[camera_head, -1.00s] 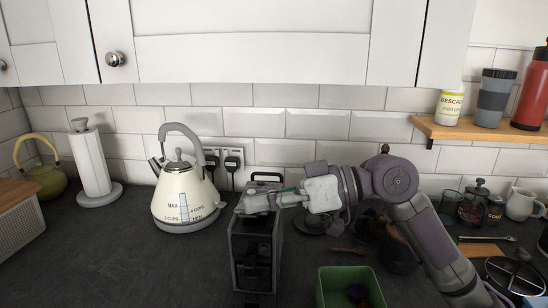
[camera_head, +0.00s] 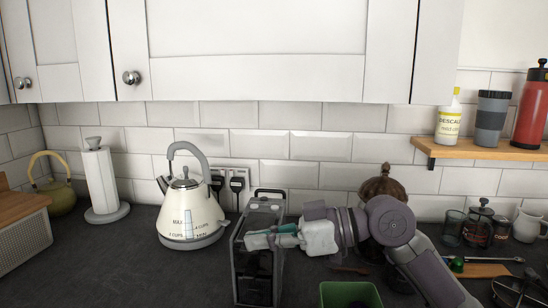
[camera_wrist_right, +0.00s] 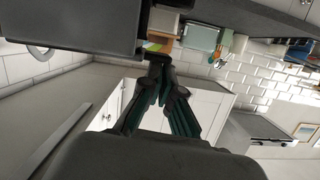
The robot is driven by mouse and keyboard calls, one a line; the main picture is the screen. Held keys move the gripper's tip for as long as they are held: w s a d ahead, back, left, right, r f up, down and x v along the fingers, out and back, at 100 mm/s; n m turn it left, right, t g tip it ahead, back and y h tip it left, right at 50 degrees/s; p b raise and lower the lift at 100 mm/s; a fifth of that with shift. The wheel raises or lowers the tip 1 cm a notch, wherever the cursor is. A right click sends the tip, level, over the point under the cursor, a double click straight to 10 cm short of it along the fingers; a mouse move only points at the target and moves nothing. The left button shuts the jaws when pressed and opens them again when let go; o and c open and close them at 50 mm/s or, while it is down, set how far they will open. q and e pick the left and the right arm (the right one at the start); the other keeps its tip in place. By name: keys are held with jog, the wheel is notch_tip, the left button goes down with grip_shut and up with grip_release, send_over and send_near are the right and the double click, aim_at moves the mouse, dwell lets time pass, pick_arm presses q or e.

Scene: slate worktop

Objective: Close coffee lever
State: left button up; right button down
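The coffee machine (camera_head: 240,278) is a tall, narrow box with a metal frame and a dark front, standing on the worktop right of the kettle. A black loop-shaped handle (camera_head: 269,191) stands up at its top rear; I cannot tell if this is the lever. My right gripper (camera_head: 250,240) reaches in from the right and lies across the upper front of the machine, hiding part of it. In the wrist view its teal-and-black fingers (camera_wrist_right: 160,62) come together at the tips with nothing visible between them. They are close to a dark block at upper left. My left gripper is out of view.
A cream kettle (camera_head: 190,212) stands close left of the machine. A green box (camera_head: 350,295) is at the front right. Jars and a white mug (camera_head: 526,226) stand farther right. The worktop at the front left is clear.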

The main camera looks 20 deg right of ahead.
jog(key=shift+f, duration=0.15)
jog(key=v, duration=1.2)
